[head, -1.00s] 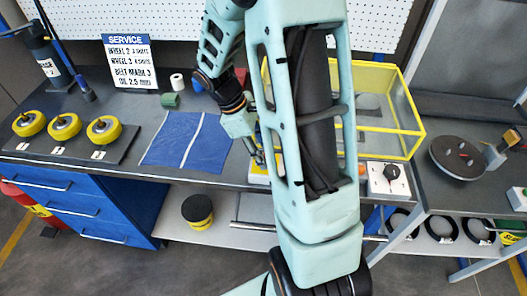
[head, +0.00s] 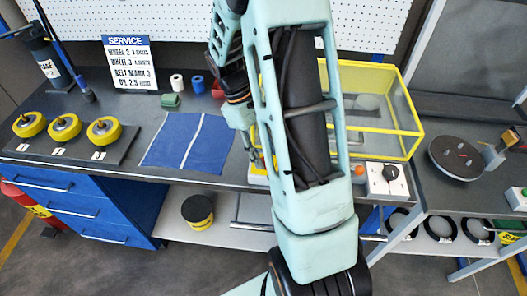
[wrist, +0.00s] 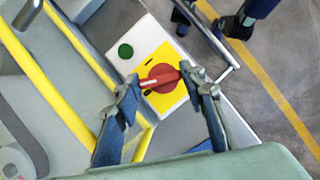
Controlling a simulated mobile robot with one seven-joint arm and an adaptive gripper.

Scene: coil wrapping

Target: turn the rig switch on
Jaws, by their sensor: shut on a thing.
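The rig switch is a red rotary knob (wrist: 162,77) with a white pointer mark, on a yellow plate of a white box (wrist: 125,66) with a green button (wrist: 125,51). In the wrist view my gripper (wrist: 160,83) has one finger on each side of the knob and is shut on it. The pointer mark faces the left finger. In the head view my gripper (head: 254,152) is low over the yellow-and-white switch box (head: 257,172) at the bench's front edge. My arm hides most of the box there.
A yellow-framed clear bin (head: 408,110) stands just right of my arm. A white box with a black knob (head: 390,172) is at the bench front. A blue mat (head: 175,150) and several yellow wheels (head: 65,126) lie left.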

